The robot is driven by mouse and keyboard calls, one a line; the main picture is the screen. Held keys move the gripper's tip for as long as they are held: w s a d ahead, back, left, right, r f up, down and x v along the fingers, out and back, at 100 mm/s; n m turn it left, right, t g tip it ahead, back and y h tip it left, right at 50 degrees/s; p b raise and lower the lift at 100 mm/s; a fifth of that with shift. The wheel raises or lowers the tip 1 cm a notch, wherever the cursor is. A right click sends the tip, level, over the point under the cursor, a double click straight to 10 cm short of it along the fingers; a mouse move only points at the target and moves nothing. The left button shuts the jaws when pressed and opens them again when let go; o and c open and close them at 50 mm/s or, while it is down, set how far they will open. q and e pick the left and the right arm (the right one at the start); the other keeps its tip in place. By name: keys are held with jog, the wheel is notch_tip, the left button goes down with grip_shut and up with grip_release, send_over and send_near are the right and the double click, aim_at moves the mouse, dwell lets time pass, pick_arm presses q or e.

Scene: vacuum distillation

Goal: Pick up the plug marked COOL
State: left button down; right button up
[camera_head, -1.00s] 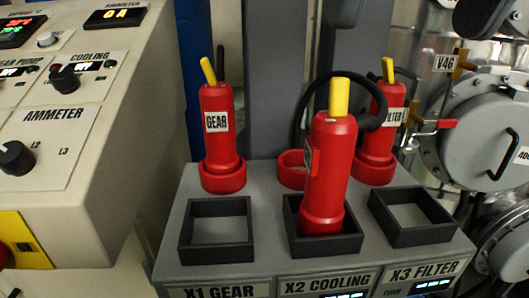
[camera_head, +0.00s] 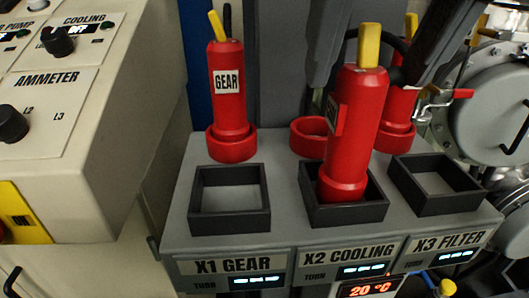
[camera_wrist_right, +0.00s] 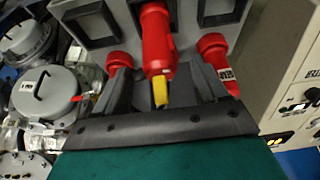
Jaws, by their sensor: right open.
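The middle red plug (camera_head: 352,135) with a yellow top stands in the X2 COOLING socket (camera_head: 373,214). Its side label is turned edge-on and unreadable in the head view. In the right wrist view the gripper (camera_wrist_right: 165,78) spans the same plug (camera_wrist_right: 156,42), whose yellow top (camera_wrist_right: 160,93) lies between the fingers. I cannot tell whether either finger touches it. My left gripper is not in view.
The GEAR plug (camera_head: 227,105) stands in a red ring at left, and the FILTER plug (camera_head: 397,110) stands behind at right. The X1 GEAR (camera_head: 200,212) and X3 FILTER (camera_head: 470,202) sockets are empty. A control panel (camera_head: 70,130) stands left; a round steel vessel (camera_head: 487,120) stands right.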

aim_at(368, 69)
jog(key=x, duration=0.3)
jog(key=shift+w+d+f, duration=0.1)
jog(key=shift+w, duration=0.05)
jog(key=shift+c, duration=0.2)
grip_shut()
dwell(0.4)
